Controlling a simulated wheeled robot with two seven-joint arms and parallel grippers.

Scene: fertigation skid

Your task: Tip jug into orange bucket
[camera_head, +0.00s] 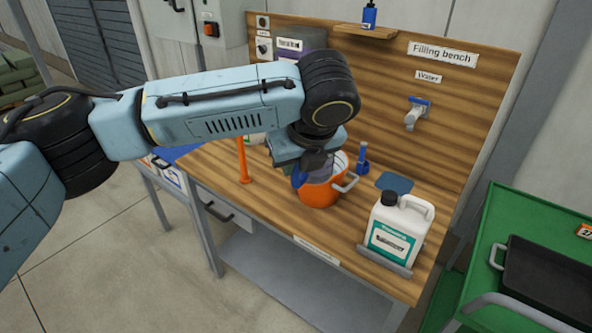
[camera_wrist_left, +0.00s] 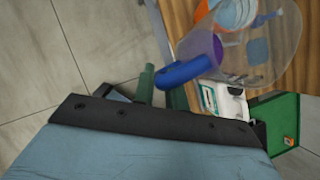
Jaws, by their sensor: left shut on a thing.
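The orange bucket (camera_head: 320,193) stands on the wooden bench, with a pale handle at its right side. My left gripper (camera_head: 308,162) is directly over the bucket's near-left rim and shut on the clear jug. The arm and gripper hide most of the jug in the head view, where its blue handle (camera_head: 299,178) shows. In the left wrist view the clear jug (camera_wrist_left: 272,62) has a blue handle (camera_wrist_left: 186,72) and purple liquid inside. Part of the orange bucket (camera_wrist_left: 235,12) shows beside and through it. The jug's exact tilt is hard to tell. My right gripper is not in view.
A white canister (camera_head: 400,232) sits in a grey holder at the bench's front right. An orange post (camera_head: 242,160) stands left. A tap (camera_head: 415,113) juts from the back panel. A green cart (camera_head: 490,225) is at right.

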